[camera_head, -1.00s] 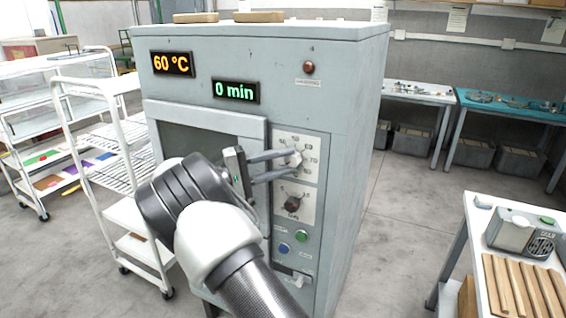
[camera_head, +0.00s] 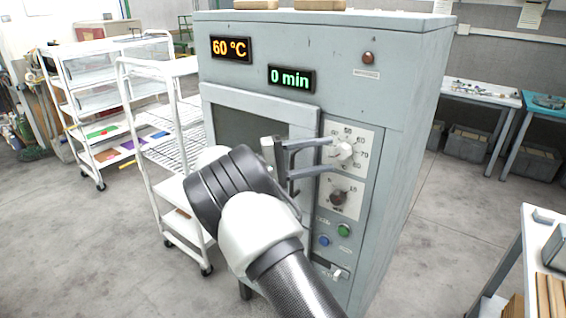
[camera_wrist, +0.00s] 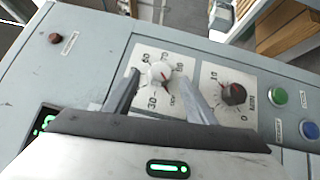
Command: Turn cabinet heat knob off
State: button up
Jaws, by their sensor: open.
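The heat knob (camera_head: 343,152) is a white dial on a scale plate at the upper right of the grey cabinet (camera_head: 330,60)'s front; it also shows in the wrist view (camera_wrist: 159,73). A red mark shows on its face. The orange display (camera_head: 231,48) reads 60 °C. My gripper (camera_head: 333,155) points at the knob with its fingers apart, one above it and one below it in the head view. In the wrist view the knob sits between my fingertips (camera_wrist: 160,79). I cannot tell whether either finger touches it.
A dark timer knob (camera_head: 338,197) sits just below, with green (camera_head: 344,230) and blue (camera_head: 324,240) buttons under it. A green display (camera_head: 291,78) reads 0 min. A white rack (camera_head: 165,150) stands left of the cabinet. A table (camera_head: 535,245) stands at right.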

jog(key=s+a+f, duration=0.1)
jog(key=s+a, duration=0.1)
jog(key=a, duration=1.1)
jog(key=shift+a+f+b, duration=0.15)
jog(key=shift+a+b, duration=0.15)
jog(key=shift+b, duration=0.1)
jog(key=shift+s, duration=0.1)
jog(key=s+d+r+g+y+p, duration=0.1)
jog(key=s+d+r+y, duration=0.2)
jog(key=d, duration=0.4)
jog(key=s+d+r+g+y+p, duration=0.1)
jog(key=s+d+r+y, duration=0.15)
jog(key=d, duration=0.35)
jog(key=s+d+r+g+y+p, duration=0.1)
jog(key=s+d+r+y+p, duration=0.2)
jog(key=d, duration=0.4)
jog(key=s+a+r+m+t+y+p, duration=0.1)
jog(key=s+t+y, duration=0.4)
jog(key=s, duration=1.8)
jog(key=shift+s+a+r+m+t+y+p, duration=0.35)
jog(key=shift+m+y+p, duration=0.55)
jog(key=shift+y, duration=1.75)
